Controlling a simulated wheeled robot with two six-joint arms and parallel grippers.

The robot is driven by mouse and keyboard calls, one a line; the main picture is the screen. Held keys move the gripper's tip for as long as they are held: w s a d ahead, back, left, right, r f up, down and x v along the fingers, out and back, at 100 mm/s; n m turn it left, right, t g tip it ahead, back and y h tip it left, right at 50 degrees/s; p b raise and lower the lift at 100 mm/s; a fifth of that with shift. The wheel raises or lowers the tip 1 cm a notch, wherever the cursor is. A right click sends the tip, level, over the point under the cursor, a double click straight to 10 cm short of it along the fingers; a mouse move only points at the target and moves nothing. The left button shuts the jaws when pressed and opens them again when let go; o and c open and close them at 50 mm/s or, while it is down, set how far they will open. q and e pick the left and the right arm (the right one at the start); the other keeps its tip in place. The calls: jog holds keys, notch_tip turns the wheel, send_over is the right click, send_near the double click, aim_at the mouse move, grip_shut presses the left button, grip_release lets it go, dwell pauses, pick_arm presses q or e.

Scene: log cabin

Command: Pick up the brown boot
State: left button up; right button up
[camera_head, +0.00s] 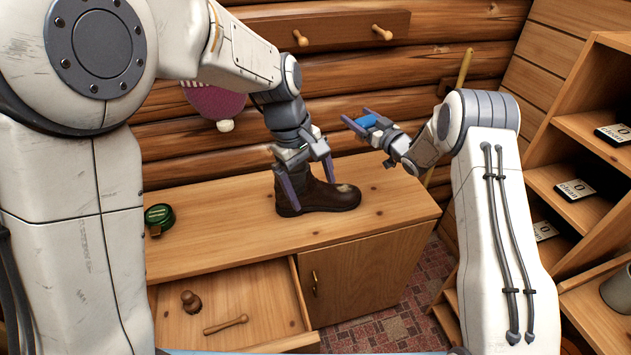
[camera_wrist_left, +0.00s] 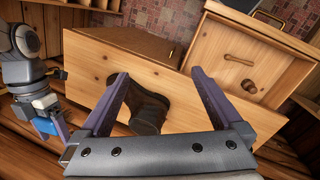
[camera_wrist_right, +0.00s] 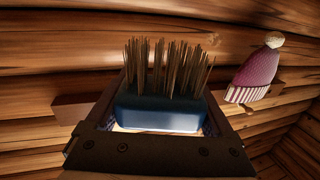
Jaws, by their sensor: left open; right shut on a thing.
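The brown boot (camera_head: 325,197) stands upright on the wooden cabinet top, its toe to the right in the head view. My left gripper (camera_head: 308,192) is open and lowered at the boot's shaft, with a finger on either side. In the left wrist view the boot (camera_wrist_left: 148,112) shows between the spread fingers (camera_wrist_left: 160,92); whether they touch it cannot be told. My right gripper (camera_head: 357,122) is shut on a blue brush (camera_head: 367,121), held in the air to the right of the boot. The right wrist view shows the brush (camera_wrist_right: 160,112) with its bristles up.
A green round tin (camera_head: 159,216) sits at the cabinet's left. Below, an open drawer (camera_head: 262,289) holds a wooden knob-like piece (camera_head: 190,301) and a small wooden handle (camera_head: 226,324). A purple knit hat (camera_head: 215,103) hangs on the log wall. Shelves (camera_head: 590,140) stand right.

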pick_arm(q)
jog(key=w+a+f+n, duration=0.3)
jog(key=w+a+n, duration=0.15)
jog(key=w, duration=0.25)
jog(key=w+a+f+n+t+h, duration=0.1)
jog(key=w+a+f+n, duration=0.15)
jog(key=w+n, duration=0.35)
jog(key=w+a+f+n, duration=0.3)
jog(key=w+a+n, duration=0.15)
jog(key=w, duration=0.35)
jog(key=shift+t, duration=0.3)
jog(key=x, duration=0.6)
jog(key=shift+w+a+f, duration=0.15)
jog(key=shift+a, duration=0.05)
jog(key=shift+x, duration=2.8)
jog(key=shift+d, duration=0.1)
jog(key=shift+w, duration=0.15)
grip_shut()
notch_tip(320, 180, up, 10)
notch_tip(320, 180, down, 9)
jog(key=shift+h, duration=0.3)
jog(key=shift+f, duration=0.3)
